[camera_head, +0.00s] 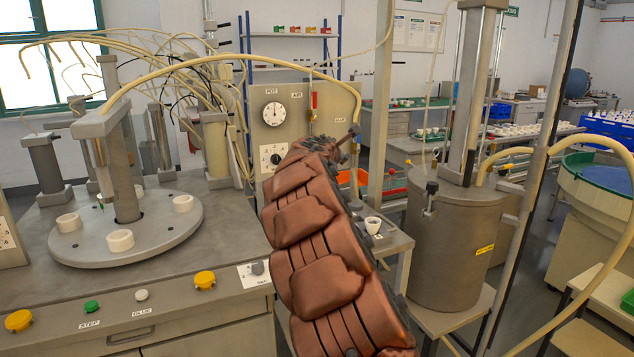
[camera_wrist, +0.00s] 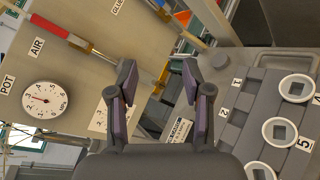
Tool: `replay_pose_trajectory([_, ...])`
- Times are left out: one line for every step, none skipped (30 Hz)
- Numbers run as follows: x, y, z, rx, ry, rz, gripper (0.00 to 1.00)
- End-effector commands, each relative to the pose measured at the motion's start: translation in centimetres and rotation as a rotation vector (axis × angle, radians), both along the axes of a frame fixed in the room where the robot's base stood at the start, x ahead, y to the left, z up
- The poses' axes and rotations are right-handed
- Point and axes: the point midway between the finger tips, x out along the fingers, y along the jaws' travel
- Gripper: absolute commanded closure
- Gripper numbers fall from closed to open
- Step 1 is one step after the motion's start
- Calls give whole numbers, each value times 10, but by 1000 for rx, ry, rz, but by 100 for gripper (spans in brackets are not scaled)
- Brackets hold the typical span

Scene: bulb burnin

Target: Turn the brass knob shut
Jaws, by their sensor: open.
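My gripper (camera_wrist: 159,74) is open in the wrist view, its two dark fingers with purple pads spread apart. A small brass-coloured piece (camera_wrist: 161,80), which looks like the brass knob, shows between the fingertips. I cannot tell whether a finger touches it or how far it is turned. The grey-beige panel (camera_wrist: 85,75) behind carries POT, AIR and GLUE labels, a round white gauge (camera_wrist: 45,99) and a red-handled brass valve (camera_wrist: 62,32). In the head view, the panel (camera_head: 271,128) stands behind my copper-coloured arm. My arm hides most of the gripper there.
A stepped grey rack (camera_wrist: 259,112) with white round cups and number labels lies right of the gripper. In the head view, a grey tank (camera_head: 455,245) stands right of my arm, and a round plate (camera_head: 90,240) with white rings sits left. Hoses hang overhead.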

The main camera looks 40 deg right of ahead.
Motion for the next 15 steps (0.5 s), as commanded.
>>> replay_pose_trajectory([12,-15,-13,-52,48,45,50])
replay_pose_trajectory([19,-21,-17,-86,75,75,50])
replay_pose_trajectory([29,-28,-24,-128,112,114,50])
replay_pose_trajectory([37,-32,-29,-161,141,147,50])
replay_pose_trajectory([44,-36,-34,-194,168,178,50])
replay_pose_trajectory([52,-42,-42,-236,200,218,50])
replay_pose_trajectory([58,-46,-48,-267,227,249,50])
replay_pose_trajectory([64,-48,-55,-299,252,282,50])
replay_pose_trajectory([70,-52,-63,-341,282,322,50])
replay_pose_trajectory([75,-55,-70,-373,304,351,50])
replay_pose_trajectory([79,-57,-77,-402,324,383,50])
replay_pose_trajectory([84,-58,-85,-446,351,425,50])
replay_pose_trajectory([88,-59,-91,-479,368,453,50])
replay_pose_trajectory([90,-61,-99,-509,384,482,50])
replay_pose_trajectory([93,-60,-107,-552,405,522,50])
